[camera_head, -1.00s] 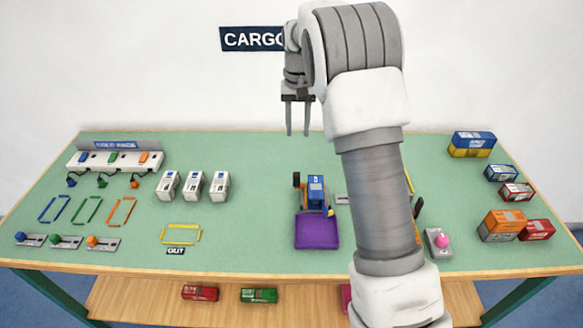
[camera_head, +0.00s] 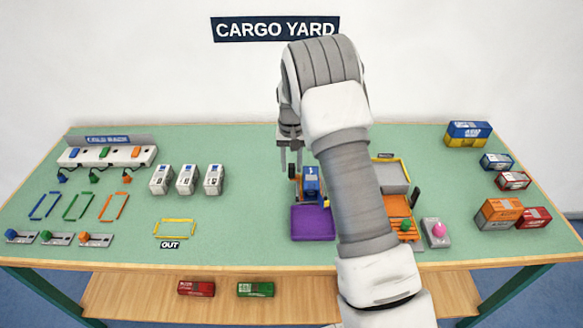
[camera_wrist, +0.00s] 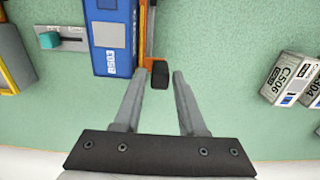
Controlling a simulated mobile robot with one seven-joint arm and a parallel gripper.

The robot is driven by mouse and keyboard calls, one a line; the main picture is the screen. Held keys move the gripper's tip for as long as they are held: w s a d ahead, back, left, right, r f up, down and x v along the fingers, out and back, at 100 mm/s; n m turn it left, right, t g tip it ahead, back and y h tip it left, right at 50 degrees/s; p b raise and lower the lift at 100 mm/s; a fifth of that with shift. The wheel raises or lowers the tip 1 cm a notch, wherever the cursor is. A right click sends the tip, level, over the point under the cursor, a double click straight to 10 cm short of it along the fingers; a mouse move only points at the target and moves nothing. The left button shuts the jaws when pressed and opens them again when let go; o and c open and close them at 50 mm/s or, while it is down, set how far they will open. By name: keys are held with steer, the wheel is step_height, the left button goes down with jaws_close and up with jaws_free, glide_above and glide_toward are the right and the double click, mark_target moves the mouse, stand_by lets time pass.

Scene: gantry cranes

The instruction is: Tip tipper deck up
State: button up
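A black knob (camera_wrist: 160,75) ends an orange bar on that side. My gripper (camera_head: 291,170) is open and empty, pointing down at the tipper's back left. In the wrist view my gripper (camera_wrist: 160,75) has its fingertips on either side of the knob. Contact and height cannot be told. The deck appears level.
A teal-handled slider (camera_wrist: 60,40) lies beyond the tipper. Several white containers (camera_head: 187,180) stand to the left. An orange machine with a grey tray (camera_head: 390,176) and a pink button (camera_head: 438,231) are at the right. Free green table lies left of the tipper.

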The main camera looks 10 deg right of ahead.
steer(key=shift+f, duration=0.6)
jaws_close()
steer(key=shift+r, duration=0.1)
stand_by(1.0)
